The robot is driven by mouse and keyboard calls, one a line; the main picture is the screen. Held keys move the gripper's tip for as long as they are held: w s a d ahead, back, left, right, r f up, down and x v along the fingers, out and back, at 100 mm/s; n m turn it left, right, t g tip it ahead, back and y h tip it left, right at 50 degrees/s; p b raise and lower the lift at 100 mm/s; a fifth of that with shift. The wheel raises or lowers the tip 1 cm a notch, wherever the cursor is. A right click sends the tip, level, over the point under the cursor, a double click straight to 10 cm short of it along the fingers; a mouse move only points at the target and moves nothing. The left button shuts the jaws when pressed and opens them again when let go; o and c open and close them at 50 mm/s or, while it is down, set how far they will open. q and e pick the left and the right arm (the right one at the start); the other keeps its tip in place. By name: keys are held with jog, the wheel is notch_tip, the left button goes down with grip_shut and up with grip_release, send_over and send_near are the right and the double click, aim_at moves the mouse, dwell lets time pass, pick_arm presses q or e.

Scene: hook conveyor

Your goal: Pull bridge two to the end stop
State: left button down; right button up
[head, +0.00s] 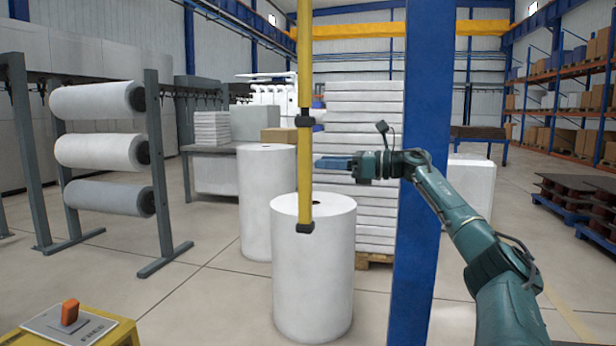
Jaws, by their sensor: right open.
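A yellow vertical pole (304,170) with black collars hangs down in the middle of the head view. Its black lower end (305,228) shows in front of a white roll. No label marks bridge two, and I cannot make out an end stop. My right gripper (320,163) is open, with its blue fingers pointing left, just right of the pole at mid-height. I see nothing between the fingers, and cannot tell whether they touch the pole or how far apart in depth they are. My left gripper is not in view.
A blue column (421,150) stands close behind my right forearm. White rolls (330,275) stand on the floor behind the pole. A rack (164,170) with three rolls is at left. A yellow box (105,335) with an orange switch (70,312) is at lower left.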

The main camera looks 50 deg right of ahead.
pick_arm(q)
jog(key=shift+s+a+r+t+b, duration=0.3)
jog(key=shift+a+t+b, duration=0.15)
jog(key=shift+b, duration=0.3)
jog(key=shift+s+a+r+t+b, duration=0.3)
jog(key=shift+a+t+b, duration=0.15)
jog(key=shift+b, duration=0.3)
pick_arm(e)
jog(key=shift+v, duration=2.7)
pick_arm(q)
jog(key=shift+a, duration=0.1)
pick_arm(e)
jog(key=shift+a, duration=0.1)
